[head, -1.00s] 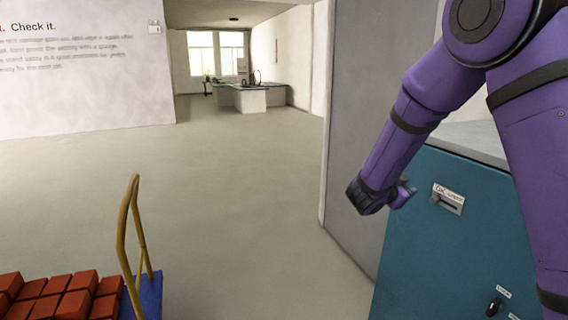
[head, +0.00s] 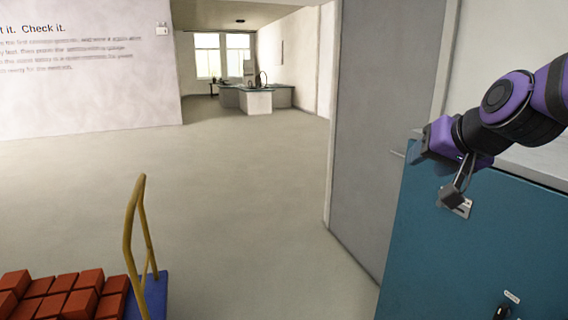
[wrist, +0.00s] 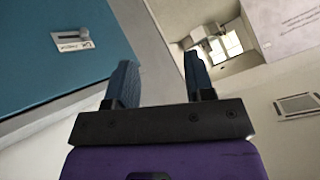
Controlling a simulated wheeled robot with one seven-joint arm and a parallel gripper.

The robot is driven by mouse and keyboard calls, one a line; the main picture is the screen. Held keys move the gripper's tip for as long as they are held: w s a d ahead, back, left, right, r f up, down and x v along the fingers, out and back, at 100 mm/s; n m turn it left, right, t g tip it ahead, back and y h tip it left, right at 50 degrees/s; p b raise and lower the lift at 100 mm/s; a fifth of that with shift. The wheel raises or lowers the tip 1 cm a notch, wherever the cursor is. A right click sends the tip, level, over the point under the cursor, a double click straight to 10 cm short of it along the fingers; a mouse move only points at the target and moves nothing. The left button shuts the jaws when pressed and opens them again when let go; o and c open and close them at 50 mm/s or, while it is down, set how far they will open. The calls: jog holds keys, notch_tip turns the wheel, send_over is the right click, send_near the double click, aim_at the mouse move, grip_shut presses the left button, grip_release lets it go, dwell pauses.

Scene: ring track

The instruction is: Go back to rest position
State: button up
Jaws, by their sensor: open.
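My gripper (wrist: 160,78) is open in the wrist view, with two teal fingers well apart and nothing between them. In the head view my gripper (head: 430,148) is at the right, above the front of the teal cabinet (head: 440,260), and its fingers are hard to make out. In the wrist view the cabinet (wrist: 45,55) lies left of the fingers, with a labelled plate and slider (wrist: 80,40) on it. The gripper appears clear of the cabinet.
A grey door (head: 375,130) stands left of the cabinet. A blue cart (head: 153,295) with a yellow handle (head: 133,235) and red bricks (head: 55,300) is at the lower left. The floor (head: 235,200) between is clear. A counter (head: 255,98) stands far back.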

jog(key=s+d+f+n+g+h, duration=0.1)
jog(key=s+d+g, duration=0.1)
jog(key=s, duration=0.7)
jog(key=s+d+f+n+g+h, duration=0.1)
jog(key=s+d+n+g, duration=0.1)
jog(key=s, duration=0.7)
jog(key=shift+s+f+g, duration=0.15)
jog(key=shift+s+g, duration=0.15)
jog(key=shift+s, duration=0.05)
jog(key=shift+d, duration=0.1)
dwell(1.7)
